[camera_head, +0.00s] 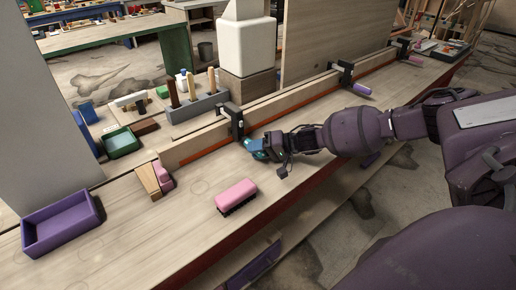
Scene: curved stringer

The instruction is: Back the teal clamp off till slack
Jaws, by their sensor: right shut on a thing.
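The teal clamp shows its teal handle (256,148) and a dark frame (235,121) set over the long wooden strip on the bench. My right gripper (264,146) comes in from the right and is shut on the teal handle. The fingertips and part of the handle are hard to make out behind the gripper. Whether the clamp's jaw presses on the wood cannot be told. My left gripper is not in view.
Two clamps with purple handles (357,90) (410,60) sit farther along the strip. A pink brush (236,194) lies on the bench in front. A purple tray (62,226), a wooden block (148,180) and a grey tool holder (196,107) are to the left. The front bench top is mostly clear.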

